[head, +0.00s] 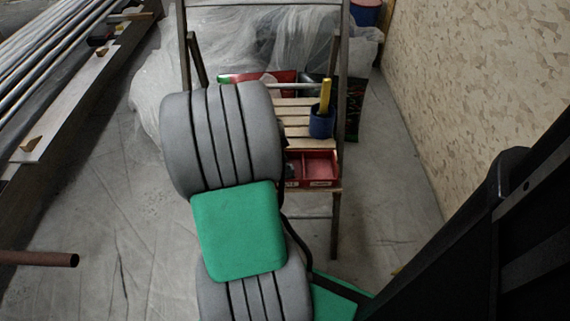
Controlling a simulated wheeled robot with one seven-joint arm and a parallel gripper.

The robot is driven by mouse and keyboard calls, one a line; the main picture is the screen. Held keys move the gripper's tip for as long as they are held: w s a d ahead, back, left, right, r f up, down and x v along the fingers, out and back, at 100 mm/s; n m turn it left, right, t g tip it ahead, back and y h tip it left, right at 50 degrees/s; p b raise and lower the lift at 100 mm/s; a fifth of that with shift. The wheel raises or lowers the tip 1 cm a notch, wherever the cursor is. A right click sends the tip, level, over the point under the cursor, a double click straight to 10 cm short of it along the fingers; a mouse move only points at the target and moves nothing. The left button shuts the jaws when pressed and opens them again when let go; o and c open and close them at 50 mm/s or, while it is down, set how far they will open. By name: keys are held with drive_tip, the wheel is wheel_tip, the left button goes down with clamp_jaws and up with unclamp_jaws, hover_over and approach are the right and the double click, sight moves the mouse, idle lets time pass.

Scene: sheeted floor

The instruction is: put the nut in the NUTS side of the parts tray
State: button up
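The red parts tray (321,157) sits on the front part of a slatted wooden stand. Its right side shows, with a divider and a reddish floor. My arm's large grey and green links hide its left side. Pale labels on its front wall are too small to read, so I cannot tell which side is NUTS. A small dark shape shows at the tray's left, beside my arm; I cannot tell whether it is part of my gripper. My gripper is otherwise hidden behind my arm. I see no nut.
A blue cup (321,125) holding a yellow-handled thing stands on the slats (293,121) just behind the tray. The stand's dark uprights rise on both sides. Plastic sheeting (150,95) lies behind. A chipboard wall (480,80) is at right; pipes (50,50) lie at left.

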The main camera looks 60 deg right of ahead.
drive_tip(key=p+v, duration=0.5)
drive_tip(key=v, duration=0.7)
drive_tip(key=w+a+n+t, duration=0.2)
drive_tip(key=w+a+n, duration=0.4)
drive_tip(key=w+a+n+t+y, duration=0.1)
drive_tip(key=w+a+n, duration=0.1)
drive_tip(key=a+n, duration=0.8)
drive_tip(key=w+a+n+t+y, duration=0.2)
drive_tip(key=a+n, duration=0.9)
drive_tip(key=a, duration=0.7)
drive_tip(key=shift+n, duration=0.3)
drive_tip(key=shift+d+r, duration=0.1)
drive_tip(key=shift+r, duration=0.05)
